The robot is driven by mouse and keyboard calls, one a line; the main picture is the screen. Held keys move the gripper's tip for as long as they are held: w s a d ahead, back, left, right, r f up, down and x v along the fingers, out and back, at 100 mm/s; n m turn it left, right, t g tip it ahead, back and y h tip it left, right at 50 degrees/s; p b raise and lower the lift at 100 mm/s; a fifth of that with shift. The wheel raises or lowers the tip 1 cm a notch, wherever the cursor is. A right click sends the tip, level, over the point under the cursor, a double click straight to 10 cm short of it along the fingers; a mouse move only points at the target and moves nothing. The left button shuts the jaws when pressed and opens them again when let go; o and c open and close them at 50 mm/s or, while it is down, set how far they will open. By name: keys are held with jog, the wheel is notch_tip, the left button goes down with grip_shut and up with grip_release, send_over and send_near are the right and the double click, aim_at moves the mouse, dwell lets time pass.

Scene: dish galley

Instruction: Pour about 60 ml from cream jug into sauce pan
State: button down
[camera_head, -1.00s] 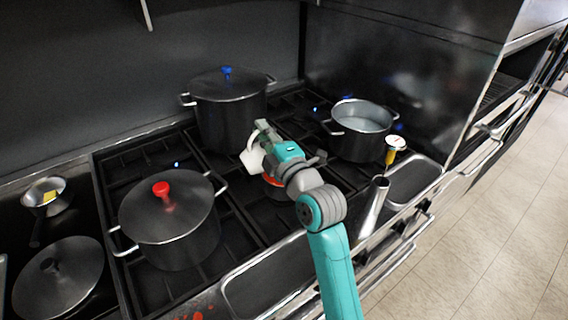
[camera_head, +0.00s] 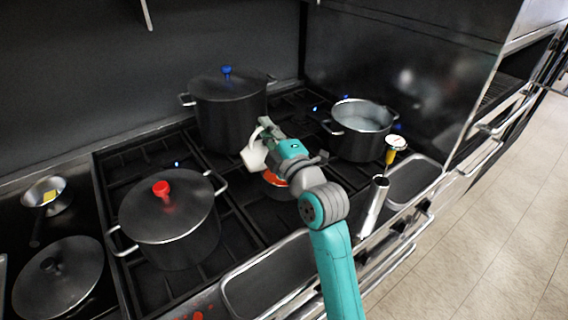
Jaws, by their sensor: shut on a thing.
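My gripper (camera_head: 270,132) is shut on the white cream jug (camera_head: 253,157). The jug hangs at the left of the gripper, above the stove, and its handle shows at the top. Its mouth and contents cannot be made out, and no stream is visible. Below the gripper is a vessel with orange-red contents (camera_head: 274,179), probably the sauce pan. My arm and the jug hide most of it.
A red-knobbed lidded pot (camera_head: 170,235) stands front left and a blue-knobbed lidded pot (camera_head: 228,110) behind. An open pot (camera_head: 362,130) stands right. A metal cylinder (camera_head: 373,205) and a yellow-stemmed thermometer-like item (camera_head: 394,148) are near the front edge.

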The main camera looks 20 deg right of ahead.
jog(key=shift+w+d+r+m+h, duration=0.1)
jog(key=shift+d+r+m+h, duration=0.1)
jog(key=shift+d+m, duration=0.3)
jog(key=shift+w+d+r+m+h, duration=0.15)
jog(key=shift+d+m, duration=0.15)
jog(key=shift+m, duration=0.3)
dwell(0.5)
jog(key=shift+s+a+f+n+y, duration=0.15)
jog(key=shift+a+f+n+y, duration=0.15)
jog(key=shift+a+n, duration=0.4)
jog(key=shift+s+a+f+n+y, duration=0.2)
jog(key=shift+a+n, duration=0.25)
jog(key=shift+n, duration=0.45)
jog(key=shift+a, duration=0.1)
